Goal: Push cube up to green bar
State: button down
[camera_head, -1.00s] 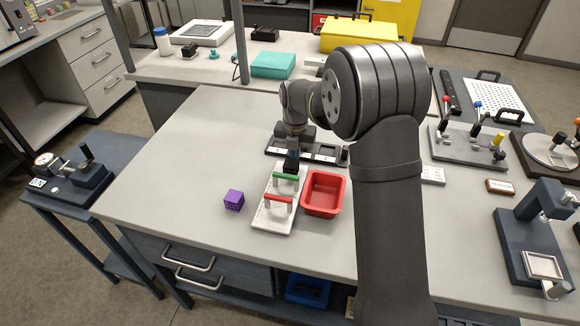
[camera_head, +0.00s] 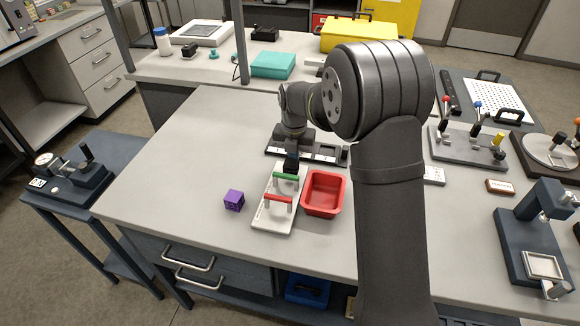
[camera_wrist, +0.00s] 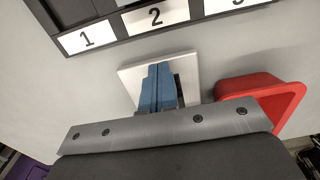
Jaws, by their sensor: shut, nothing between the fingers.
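The purple cube (camera_head: 234,200) sits on the grey table, left of the white board and apart from it; a purple patch of it shows at the lower left corner of the wrist view (camera_wrist: 28,170). The green bar (camera_head: 285,176) is raised across the far part of the white board (camera_head: 268,216), with a red bar (camera_head: 278,198) nearer the front. My gripper (camera_head: 291,166) is above the far end of the board, just behind the green bar, with its blue fingers (camera_wrist: 158,88) shut and empty. In the wrist view the green bar is hidden.
A red bin (camera_head: 324,193) stands right beside the board. A dark rack with numbered labels (camera_wrist: 155,17) lies behind my gripper. The table left of and in front of the cube is clear. A teal case (camera_head: 272,65) is on the far bench.

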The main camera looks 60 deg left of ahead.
aim_at(291, 163)
jog(key=shift+s+d, duration=1.25)
dwell(1.8)
dwell(0.5)
jog(key=shift+w+a, duration=0.35)
jog(key=shift+w, duration=0.05)
jog(key=shift+a+r, duration=0.1)
jog(key=shift+r, duration=3.4)
